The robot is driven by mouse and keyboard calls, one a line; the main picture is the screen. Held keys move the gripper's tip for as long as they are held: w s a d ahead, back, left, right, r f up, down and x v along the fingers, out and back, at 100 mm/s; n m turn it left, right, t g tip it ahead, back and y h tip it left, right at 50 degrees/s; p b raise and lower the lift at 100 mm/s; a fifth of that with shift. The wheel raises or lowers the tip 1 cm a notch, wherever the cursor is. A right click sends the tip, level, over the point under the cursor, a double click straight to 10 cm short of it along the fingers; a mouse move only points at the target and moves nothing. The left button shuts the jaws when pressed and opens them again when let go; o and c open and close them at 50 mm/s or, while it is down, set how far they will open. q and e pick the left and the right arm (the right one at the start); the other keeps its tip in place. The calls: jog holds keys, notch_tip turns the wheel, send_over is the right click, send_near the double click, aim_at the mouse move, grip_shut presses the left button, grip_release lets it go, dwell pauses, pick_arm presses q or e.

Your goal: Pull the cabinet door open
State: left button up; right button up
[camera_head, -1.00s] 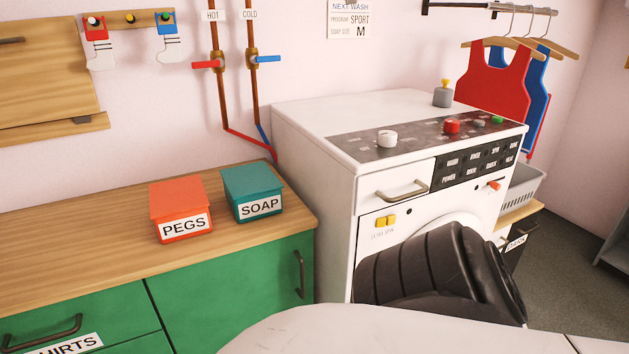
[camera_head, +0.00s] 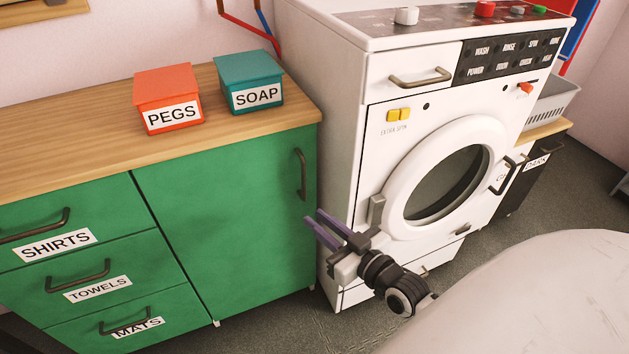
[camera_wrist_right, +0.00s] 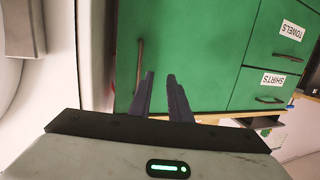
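The green cabinet door (camera_head: 225,215) is shut, under the wooden counter, left of the washing machine. Its dark upright handle (camera_head: 300,174) is near the door's right edge. My right gripper (camera_head: 314,217) is in front of the door's right side, lower than the handle in the head view, its two purple-grey fingers apart with nothing between them. In the right wrist view the fingers (camera_wrist_right: 160,76) point toward the green door (camera_wrist_right: 200,45), and the handle (camera_wrist_right: 139,65) stands just left of them, not between them. I cannot tell the remaining gap in depth. My left gripper is not in view.
The white washing machine (camera_head: 345,140) stands right of the cabinet, close to my right gripper. Drawers labelled SHIRTS, TOWELS and MATS (camera_head: 90,285) are left of the door. An orange PEGS box (camera_head: 168,98) and a teal SOAP box (camera_head: 248,82) sit on the counter (camera_head: 60,145).

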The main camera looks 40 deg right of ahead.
aim_at(305, 177)
jog(key=shift+m+t+h, duration=0.3)
jog(key=shift+t+h, duration=0.3)
jog(key=shift+t, duration=0.2)
jog(key=w+d+r, duration=0.1)
jog(key=w, duration=0.3)
jog(key=w+d+r+b, duration=0.1)
jog(key=w, duration=0.3)
jog(key=w+d+r, duration=0.1)
jog(key=w+d, duration=0.1)
jog(key=w, duration=0.2)
jog(key=shift+d+b, duration=0.1)
jog(key=shift+b, duration=0.25)
jog(key=shift+s, duration=0.1)
grip_shut()
